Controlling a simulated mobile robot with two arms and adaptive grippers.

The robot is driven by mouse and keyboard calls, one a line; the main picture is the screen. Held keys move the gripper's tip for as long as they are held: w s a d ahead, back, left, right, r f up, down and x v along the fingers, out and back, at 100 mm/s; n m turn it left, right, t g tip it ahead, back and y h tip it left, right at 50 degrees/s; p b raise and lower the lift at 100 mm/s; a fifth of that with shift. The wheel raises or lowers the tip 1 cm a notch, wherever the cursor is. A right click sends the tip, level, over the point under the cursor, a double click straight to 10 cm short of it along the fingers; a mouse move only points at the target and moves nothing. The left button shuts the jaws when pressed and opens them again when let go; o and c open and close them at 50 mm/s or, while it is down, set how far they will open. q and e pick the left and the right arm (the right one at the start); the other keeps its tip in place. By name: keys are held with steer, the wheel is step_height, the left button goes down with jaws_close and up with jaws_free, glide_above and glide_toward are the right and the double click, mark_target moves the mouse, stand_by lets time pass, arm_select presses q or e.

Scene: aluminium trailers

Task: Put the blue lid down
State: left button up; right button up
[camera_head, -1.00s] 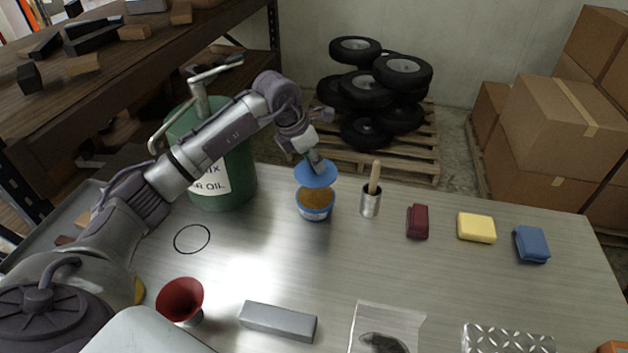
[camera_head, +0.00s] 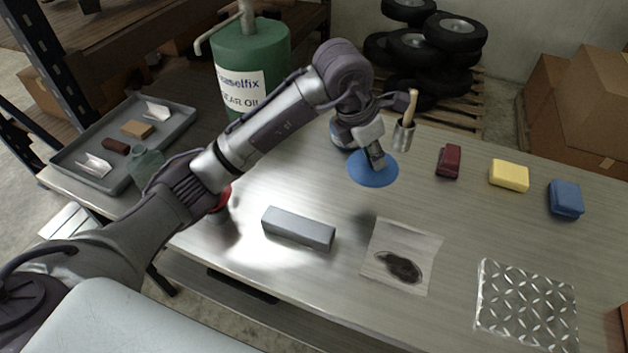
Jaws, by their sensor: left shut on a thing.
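The blue lid (camera_head: 366,174) is a flat round disc below my left gripper (camera_head: 376,161), which is shut on it from above. The lid is near the middle of the metal table (camera_head: 320,205), in front of the metal cup with the wooden-handled tool. I cannot tell whether the lid touches the table top or hangs just above it. The tub with brown contents is mostly hidden behind my left arm. My right gripper is not in view.
The cup (camera_head: 403,137), red (camera_head: 449,161), yellow (camera_head: 509,176) and blue (camera_head: 566,199) pads stand right. A green oil drum (camera_head: 250,50) and grey tray (camera_head: 180,140) are left.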

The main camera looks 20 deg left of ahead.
arm_select(q)
steer(key=w+a+f+p, duration=0.1)
steer(key=a+f, duration=0.1)
steer(key=a, duration=0.1)
steer(key=w+a+f, duration=0.1)
steer(key=a+f, duration=0.1)
steer(key=a, duration=0.1)
steer(key=w+a+f+p, duration=0.1)
steer(key=a+f, duration=0.1)
steer(key=a, duration=0.2)
steer(key=shift+w+p, duration=0.15)
steer(key=shift+p, duration=0.2)
steer(key=shift+w+a+f, duration=0.1)
steer(key=shift+a+f, duration=0.1)
steer(key=shift+f, duration=0.2)
step_height(320, 180, down, 3)
steer(key=shift+f+p, duration=0.1)
steer(key=shift+p, duration=0.6)
steer(key=shift+f, duration=0.25)
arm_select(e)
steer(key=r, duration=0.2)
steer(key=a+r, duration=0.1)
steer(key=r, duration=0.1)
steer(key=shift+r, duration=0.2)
arm_select(q)
steer(key=shift+f, duration=0.15)
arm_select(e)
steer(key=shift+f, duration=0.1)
